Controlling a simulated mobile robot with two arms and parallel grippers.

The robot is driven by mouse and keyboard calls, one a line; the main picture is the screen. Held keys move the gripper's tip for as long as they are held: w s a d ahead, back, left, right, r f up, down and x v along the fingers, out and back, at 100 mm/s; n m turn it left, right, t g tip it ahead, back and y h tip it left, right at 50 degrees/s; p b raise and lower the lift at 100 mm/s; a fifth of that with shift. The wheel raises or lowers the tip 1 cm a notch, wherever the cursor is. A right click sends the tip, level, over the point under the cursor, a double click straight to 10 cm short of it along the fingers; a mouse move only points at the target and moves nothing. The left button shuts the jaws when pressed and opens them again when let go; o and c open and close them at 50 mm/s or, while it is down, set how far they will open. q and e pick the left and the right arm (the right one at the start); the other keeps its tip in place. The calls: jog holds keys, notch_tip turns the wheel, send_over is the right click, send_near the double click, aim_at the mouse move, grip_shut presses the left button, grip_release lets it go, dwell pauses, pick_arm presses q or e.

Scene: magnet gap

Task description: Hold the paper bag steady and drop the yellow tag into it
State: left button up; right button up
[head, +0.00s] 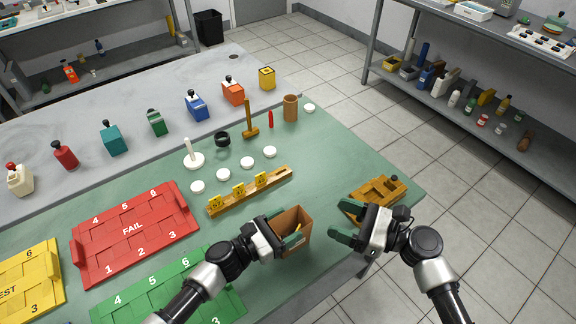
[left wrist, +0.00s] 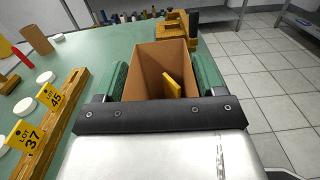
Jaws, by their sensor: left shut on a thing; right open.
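The brown paper bag (head: 297,222) stands open-topped at the table's front edge. My left gripper (head: 282,230) is shut on it, with one green finger on either side. In the left wrist view the bag (left wrist: 150,60) opens toward the camera, and a yellow tag (left wrist: 173,84) is inside it, leaning. The tag's lower part is hidden by the gripper body. A bit of the tag (head: 297,227) also shows inside the bag in the head view. My right gripper (head: 350,226) is open and empty, to the right of the bag and apart from it.
A wooden rack (head: 279,183) with yellow numbered tags stands behind the bag. A wooden block fixture (head: 365,192) lies behind my right gripper near the table's right edge. Red (head: 135,232) and green (head: 160,290) trays lie left. White discs (head: 247,162) and bottles stand farther back.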

pick_arm(q)
jog(key=o, duration=1)
jog(key=v, duration=1.2)
